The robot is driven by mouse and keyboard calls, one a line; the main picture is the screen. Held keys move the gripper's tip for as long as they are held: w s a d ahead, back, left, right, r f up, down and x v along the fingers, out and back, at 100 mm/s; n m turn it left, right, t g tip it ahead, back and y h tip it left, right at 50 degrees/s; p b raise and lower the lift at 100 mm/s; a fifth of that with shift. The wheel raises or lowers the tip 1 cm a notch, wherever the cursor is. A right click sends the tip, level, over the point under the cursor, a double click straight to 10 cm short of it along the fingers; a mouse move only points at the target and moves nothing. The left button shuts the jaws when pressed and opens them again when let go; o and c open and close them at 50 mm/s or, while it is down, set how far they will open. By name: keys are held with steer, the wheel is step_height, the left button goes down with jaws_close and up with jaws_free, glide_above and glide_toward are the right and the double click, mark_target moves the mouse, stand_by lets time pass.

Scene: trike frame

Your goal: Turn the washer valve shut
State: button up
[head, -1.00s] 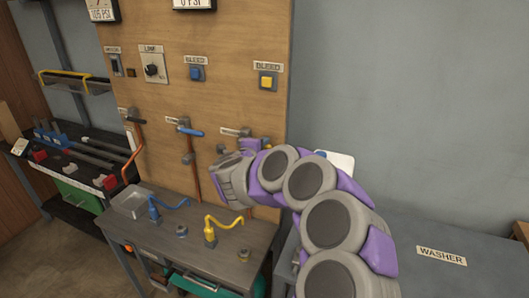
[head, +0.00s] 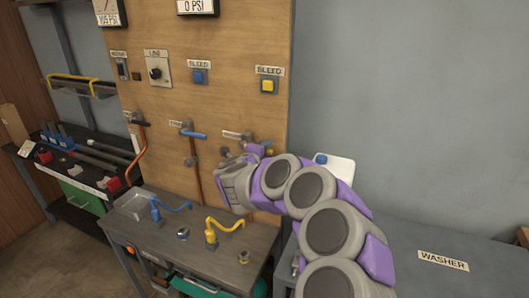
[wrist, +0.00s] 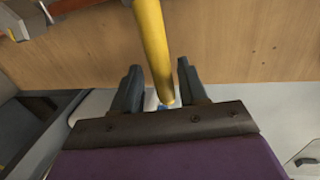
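A yellow valve handle (wrist: 153,45) runs down from the top of the wrist view, with its end between the two fingers of my gripper (wrist: 160,88). The fingers are apart, with a gap on each side of the handle. In the head view my gripper (head: 232,178) is up against the wooden panel at the rightmost valve (head: 232,135). My arm and gripper hide most of that valve and its handle. The label above it is too small to read.
Below stands a workbench (head: 165,243) with a blue hook (head: 157,210) and a yellow hook (head: 212,233). A grey surface labelled WASHER (head: 443,261) is at right.

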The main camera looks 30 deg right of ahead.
steer(key=p+v, duration=0.3)
steer(key=v, duration=1.4)
steer(key=shift+a, duration=0.2)
